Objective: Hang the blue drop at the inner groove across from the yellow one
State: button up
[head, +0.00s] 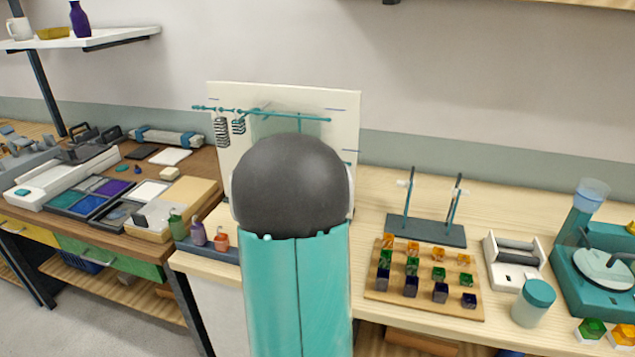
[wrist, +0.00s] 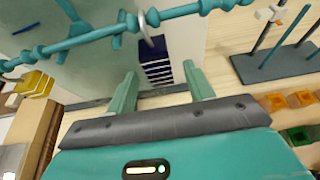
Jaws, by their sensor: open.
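A teal rod with ringed grooves (wrist: 85,38) crosses the wrist view, in front of a pale board. The blue drop (wrist: 157,62), a stack of dark blue and white layers, hangs from the rod by a pale ring, right of the post. The yellow drop (wrist: 36,84) is below the rod's left part. My gripper (wrist: 160,82) is open, its fingers on either side of and just below the blue drop, with no visible grip on it. In the head view the rod (head: 270,114) shows two dark striped drops (head: 221,131) at its left; my arm hides much below.
To the right stand a grey base with two thin posts (head: 428,232) and a wooden board (head: 425,308) of small coloured cubes. A lidded jar (head: 533,303) stands further right. Small bottles (head: 198,233) stand left of my arm. The pale board (head: 345,105) is close behind the rod.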

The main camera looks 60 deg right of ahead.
jog(key=v, duration=1.2)
jog(key=shift+a, duration=0.1)
jog(key=w+a+r+m+t+y, duration=0.1)
jog(key=w+a+m+y, duration=0.1)
jog(key=a+m, duration=0.65)
jog(key=w+a+r+m+y, duration=0.1)
jog(key=w+a+m+y, duration=0.2)
jog(key=a, duration=1.1)
jog(key=s+a+f+m+t+y, duration=0.1)
jog(key=a+m+y, duration=0.3)
jog(key=a, duration=0.8)
jog(key=s+a+f+m+t+y, duration=0.1)
jog(key=s+a+m+y, duration=0.2)
jog(key=a, duration=1)
jog(key=shift+a+m+y, duration=0.3)
jog(key=shift+m+y, duration=0.35)
jog(key=shift+y, duration=0.05)
